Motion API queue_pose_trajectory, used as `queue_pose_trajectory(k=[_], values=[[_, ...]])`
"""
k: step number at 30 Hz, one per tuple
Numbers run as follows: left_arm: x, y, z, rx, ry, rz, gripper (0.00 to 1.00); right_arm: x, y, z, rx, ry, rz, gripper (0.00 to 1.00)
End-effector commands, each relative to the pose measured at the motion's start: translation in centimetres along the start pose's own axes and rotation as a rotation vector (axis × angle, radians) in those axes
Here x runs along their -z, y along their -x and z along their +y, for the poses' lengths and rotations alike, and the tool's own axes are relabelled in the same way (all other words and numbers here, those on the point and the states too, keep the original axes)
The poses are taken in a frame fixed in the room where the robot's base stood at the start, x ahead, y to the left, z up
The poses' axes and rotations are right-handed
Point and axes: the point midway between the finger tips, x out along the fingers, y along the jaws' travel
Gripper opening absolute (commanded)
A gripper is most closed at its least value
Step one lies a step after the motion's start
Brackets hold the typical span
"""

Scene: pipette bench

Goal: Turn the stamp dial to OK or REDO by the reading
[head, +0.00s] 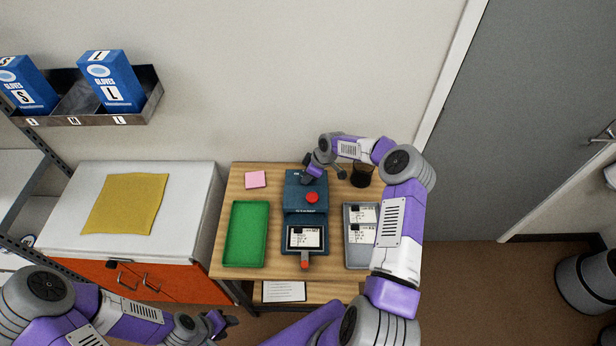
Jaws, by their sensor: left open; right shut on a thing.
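The blue stamp machine (292,207) stands on the wooden table, with a red button (312,197) on top. A white printed card (304,238) lies in its front slot; its text is too small to read. My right gripper (307,179) reaches over the machine's back part from the right. It is shut at the top of the machine, apparently on the stamp dial, which the gripper hides. The dial's setting cannot be read. My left gripper (217,323) is open and empty, low in front of the table and left of the machine.
A green tray (233,235) lies left of the machine, and a grey tray (358,262) with printed cards lies right, partly behind my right arm. A pink note pad (256,179) and a black cup (362,176) stand behind.

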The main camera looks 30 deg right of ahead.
Motion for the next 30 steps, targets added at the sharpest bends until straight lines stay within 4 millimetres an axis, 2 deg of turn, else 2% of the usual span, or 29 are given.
queue_pose_trajectory(k=[10,11,15,30], values=[[0.01,0.01,0.00,0.000,0.000,0.000,0.43,0.09,0.06,0.02,0.000,0.002,0.001,0.00],[0.01,0.00,0.00,0.000,0.000,0.000,0.43,0.09,0.06,0.02,0.000,0.002,0.001,0.33],[0.01,0.00,0.00,0.000,0.000,0.000,0.43,0.06,0.05,0.01,0.000,0.002,0.000,0.53],[0.00,0.11,0.04,0.000,0.000,0.000,0.43,-0.03,-0.04,-0.17,0.004,-0.002,-0.003,0.53]])
